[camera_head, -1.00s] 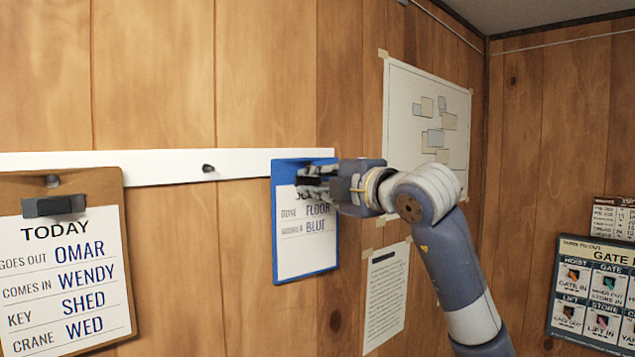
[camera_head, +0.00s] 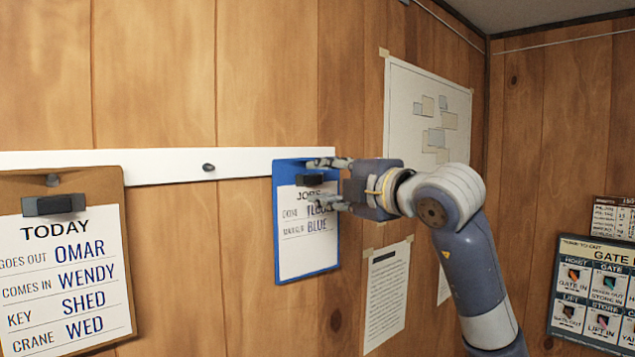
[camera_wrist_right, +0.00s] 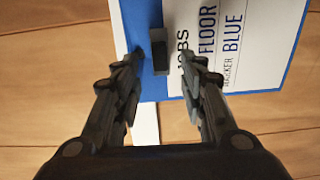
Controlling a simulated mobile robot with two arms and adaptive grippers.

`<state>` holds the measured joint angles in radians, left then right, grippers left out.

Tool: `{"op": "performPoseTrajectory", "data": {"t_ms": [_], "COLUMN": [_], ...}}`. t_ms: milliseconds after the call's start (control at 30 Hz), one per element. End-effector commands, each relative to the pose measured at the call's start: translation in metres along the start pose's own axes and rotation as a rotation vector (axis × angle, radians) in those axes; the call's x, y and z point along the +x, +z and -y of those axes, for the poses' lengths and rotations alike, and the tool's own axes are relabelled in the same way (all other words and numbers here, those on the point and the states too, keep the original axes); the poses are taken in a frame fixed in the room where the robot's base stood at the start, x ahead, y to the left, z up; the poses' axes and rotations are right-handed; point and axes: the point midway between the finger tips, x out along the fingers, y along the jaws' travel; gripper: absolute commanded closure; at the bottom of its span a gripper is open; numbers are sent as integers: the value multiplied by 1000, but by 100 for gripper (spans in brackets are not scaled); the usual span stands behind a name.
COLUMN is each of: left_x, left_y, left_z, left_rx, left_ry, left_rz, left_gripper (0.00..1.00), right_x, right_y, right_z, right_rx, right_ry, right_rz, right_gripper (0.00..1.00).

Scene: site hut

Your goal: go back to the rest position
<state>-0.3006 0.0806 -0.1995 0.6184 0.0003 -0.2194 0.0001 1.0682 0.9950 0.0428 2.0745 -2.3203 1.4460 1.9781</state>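My right gripper (camera_head: 328,181) is open and empty in front of the right edge of the blue clipboard (camera_head: 291,166), which hangs on the white rail. In the right wrist view the two fingers (camera_wrist_right: 167,75) are spread, with the clipboard's dark clip (camera_wrist_right: 159,52) beyond and between their tips; they look clear of it. The clipboard's sheet reads JOBS, FLOOR and BLUE, partly covered by my fingers in the head view. My left gripper is in neither view.
A brown clipboard (camera_head: 112,182) headed TODAY hangs at the left of the white rail (camera_head: 165,164), with a bare peg (camera_head: 208,167) between the boards. Papers (camera_head: 387,295) and a drawing (camera_head: 428,110) are on the wall behind my arm. A gate board (camera_head: 595,293) hangs at right.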

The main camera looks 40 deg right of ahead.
Motion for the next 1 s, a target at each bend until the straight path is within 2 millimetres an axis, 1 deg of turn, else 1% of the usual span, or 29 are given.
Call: {"op": "performPoseTrajectory", "data": {"t_ms": [33, 200, 300, 400, 533, 767, 867, 967, 1000], "left_x": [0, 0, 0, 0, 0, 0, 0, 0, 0], "left_y": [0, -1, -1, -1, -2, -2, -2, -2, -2], "left_z": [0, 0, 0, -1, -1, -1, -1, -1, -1], "left_rx": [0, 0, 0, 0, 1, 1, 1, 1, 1], "left_ry": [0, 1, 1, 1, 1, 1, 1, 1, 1], "left_rz": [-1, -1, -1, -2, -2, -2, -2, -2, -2], "left_gripper": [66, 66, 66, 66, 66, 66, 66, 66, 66], "right_x": [-12, -49, -66, -78, -86, -87, -80, -66, -62], "right_y": [1, 1, 0, 0, 0, -1, -15, -54, -76], "right_z": [0, 0, 0, 0, 1, 1, 6, 21, 29], "right_rx": [-2, -1, -1, 1, 1, 0, -24, -75, -97], "right_ry": [2, 1, 2, 0, -1, -2, -4, 2, 11], "right_rz": [2, 2, 2, 0, 0, -4, -58, -205, -288], "right_gripper": [62, 62, 62, 62, 62, 62, 62, 62, 62]}}
